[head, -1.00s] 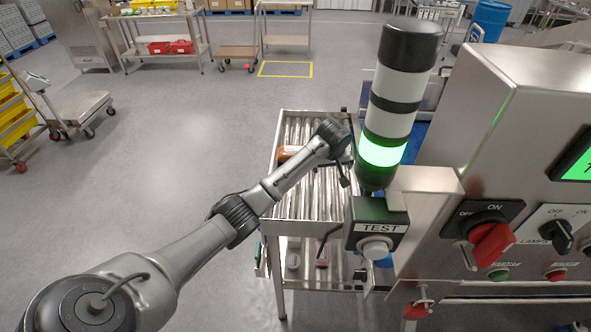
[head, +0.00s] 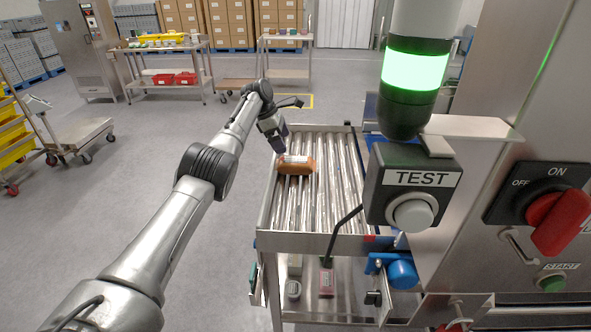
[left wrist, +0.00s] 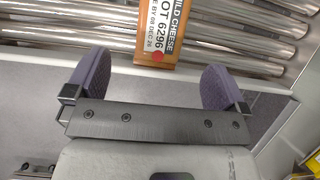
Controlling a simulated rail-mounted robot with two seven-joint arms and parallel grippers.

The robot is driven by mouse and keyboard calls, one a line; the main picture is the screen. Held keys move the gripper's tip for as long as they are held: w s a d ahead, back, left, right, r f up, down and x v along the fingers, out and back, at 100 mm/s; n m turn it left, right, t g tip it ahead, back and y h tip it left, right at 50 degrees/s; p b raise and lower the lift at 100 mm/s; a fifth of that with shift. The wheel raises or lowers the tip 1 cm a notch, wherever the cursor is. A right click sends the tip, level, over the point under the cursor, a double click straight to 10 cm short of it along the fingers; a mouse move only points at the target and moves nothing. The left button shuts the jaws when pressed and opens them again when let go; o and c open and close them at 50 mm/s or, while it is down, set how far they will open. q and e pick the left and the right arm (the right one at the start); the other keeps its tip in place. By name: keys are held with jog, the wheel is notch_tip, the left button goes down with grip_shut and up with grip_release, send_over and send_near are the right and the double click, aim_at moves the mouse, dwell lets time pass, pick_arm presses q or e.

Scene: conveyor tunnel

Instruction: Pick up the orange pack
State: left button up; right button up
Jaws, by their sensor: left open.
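The orange pack (head: 295,166) lies on the roller conveyor (head: 340,222), near its left edge. It carries a white label reading "MILD CHEESE" with a red dot. My right gripper is not in view.
A metal side rail (left wrist: 200,82) runs along the conveyor edge by the pads. To the right stand the TEST button box (head: 410,190), the signal light (head: 415,70) and the machine panel (head: 520,225). A lower shelf under the conveyor holds small items. Open floor lies to the left.

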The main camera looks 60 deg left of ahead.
aim_at(294, 160)
pick_arm(q)
jog(key=shift+b+x, duration=0.3)
jog(key=shift+x, duration=2.05)
jog(key=shift+d+b+x, duration=0.1)
jog(key=shift+b+x, duration=0.45)
jog(key=shift+x, duration=0.75)
jog(key=shift+d+b+x, duration=0.15)
jog(key=shift+b+x, duration=0.35)
jog(key=shift+x, duration=0.8)
jog(key=shift+a+r, duration=0.1)
jog(key=shift+r, duration=0.05)
jog(key=c, duration=1.2)
jog(key=shift+c, duration=0.3)
jog(key=shift+r, duration=0.15)
